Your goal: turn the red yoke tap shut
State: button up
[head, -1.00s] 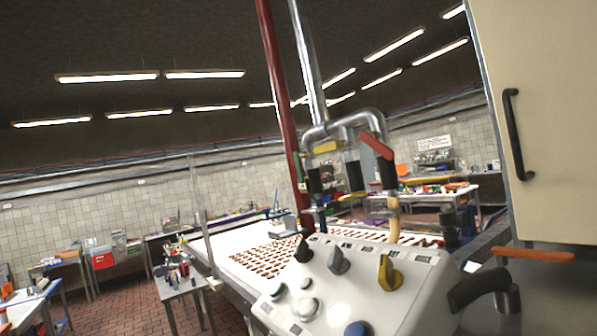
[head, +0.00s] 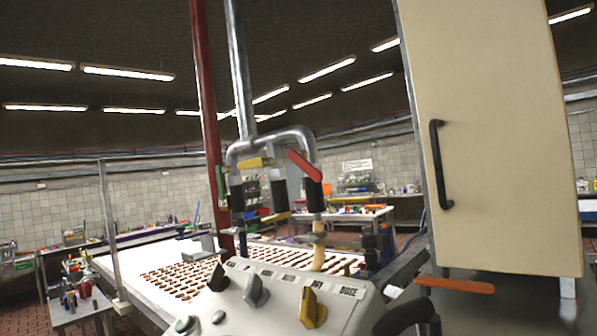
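The red yoke tap (head: 305,165) is a flat red lever on the right-hand branch of the forked silver pipe (head: 270,142), right of the middle of the view. The lever slants across the pipe, its upper end to the left and its lower end to the right. A black sleeve (head: 314,195) sits on the pipe just below it, with a pale hose (head: 318,258) further down. My gripper is not in view, so its opening and its distance from the tap cannot be told.
A yellow lever (head: 254,162) and a green lever (head: 221,184) sit left of the red one. A control panel with knobs (head: 275,300) stands in front. A cream cabinet (head: 500,140) and an orange lever (head: 455,285) are at right. A conveyor of brown biscuits lies behind.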

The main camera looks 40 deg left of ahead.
aim_at(297, 157)
jog(key=i, duration=0.9)
jog(key=z, duration=0.1)
